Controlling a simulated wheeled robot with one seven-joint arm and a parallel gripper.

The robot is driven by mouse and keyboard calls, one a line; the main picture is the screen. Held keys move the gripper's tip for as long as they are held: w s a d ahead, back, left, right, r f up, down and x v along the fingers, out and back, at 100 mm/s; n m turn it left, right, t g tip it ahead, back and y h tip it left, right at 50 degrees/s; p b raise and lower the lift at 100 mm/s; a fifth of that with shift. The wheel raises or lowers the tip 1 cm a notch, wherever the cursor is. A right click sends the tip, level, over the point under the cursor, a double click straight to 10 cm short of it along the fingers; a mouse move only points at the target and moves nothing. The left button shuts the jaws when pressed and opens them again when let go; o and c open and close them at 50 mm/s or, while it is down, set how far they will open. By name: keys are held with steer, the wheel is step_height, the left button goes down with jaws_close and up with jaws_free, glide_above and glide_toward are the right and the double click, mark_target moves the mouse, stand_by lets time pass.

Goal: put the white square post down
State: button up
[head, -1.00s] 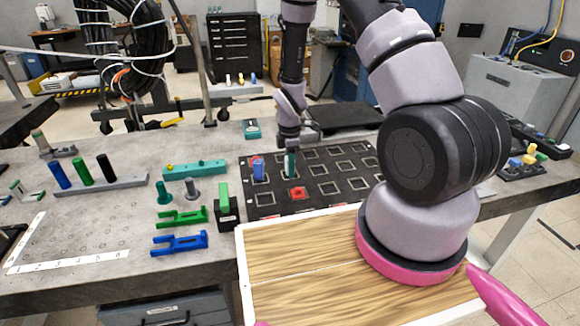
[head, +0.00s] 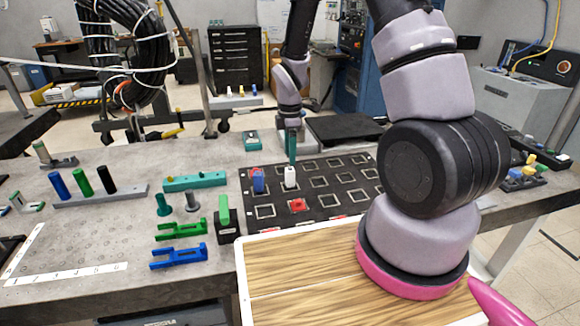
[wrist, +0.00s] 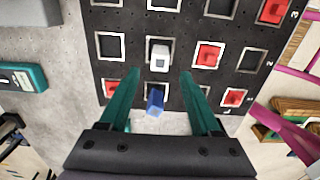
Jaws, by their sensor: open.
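The white square post (head: 290,177) stands upright on the black grid board (head: 325,205), in one of its outlined squares. In the wrist view the white post (wrist: 159,57) sits within a pale square outline, just beyond the fingertips. My gripper (head: 291,148) is above the post in the head view, with teal fingers. In the wrist view my gripper (wrist: 159,76) is open, its fingers spread apart with nothing held between them. The post is clear of both fingers.
A blue post (head: 258,180) stands one square left of the white post. A red piece (head: 297,205) lies in a nearby square. A black block with a green top (head: 226,220) is left of the board. Several squares on the right side are empty.

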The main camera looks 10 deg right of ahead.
steer(key=shift+r, duration=1.1)
steer(key=s+d+r+m+t+y, duration=0.1)
steer(key=s+d+r+m+t, duration=0.3)
steer(key=r, duration=0.7)
steer(key=s+r+m+g, duration=0.1)
steer(key=s+r+m, duration=0.1)
steer(key=r+m, duration=0.7)
steer(key=s+d+r+m+t+y, duration=0.1)
steer(key=s+r+m+t, duration=0.3)
steer(key=s+r+m, duration=0.5)
steer(key=s+v, duration=0.1)
steer(key=v, duration=0.6)
steer(key=shift+a+f, duration=0.15)
steer(key=shift+f, duration=0.15)
steer(key=shift+s, duration=0.1)
